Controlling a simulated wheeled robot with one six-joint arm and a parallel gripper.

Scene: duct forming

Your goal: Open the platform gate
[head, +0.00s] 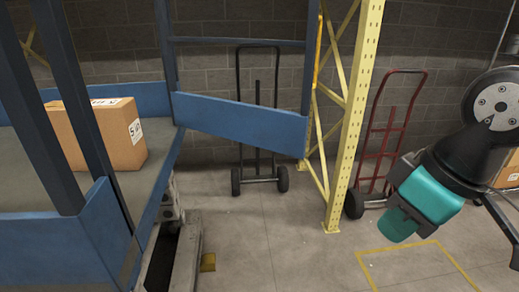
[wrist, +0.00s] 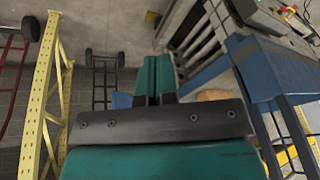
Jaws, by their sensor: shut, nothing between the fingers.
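The platform gate, a blue frame with a solid lower panel (head: 240,122), is in the head view, upper middle. It stands swung out from the platform (head: 35,170), its far end past the platform's edge, with a gap between gate and front posts. A yellow strip (head: 318,55) runs along its free upright. My teal gripper (head: 397,228) is at the right, apart from the gate, pointing down-left. In the wrist view its two fingers (wrist: 154,62) are together with nothing between them. A blue piece (wrist: 121,100) shows partly behind them; I cannot tell whether it is the gate.
A cardboard box (head: 105,135) sits on the platform. A yellow rack upright (head: 350,120) stands between gate and gripper. A black hand truck (head: 257,150) and a red one (head: 385,130) lean near the block wall. A yellow outline marks open floor (head: 410,265) below my gripper.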

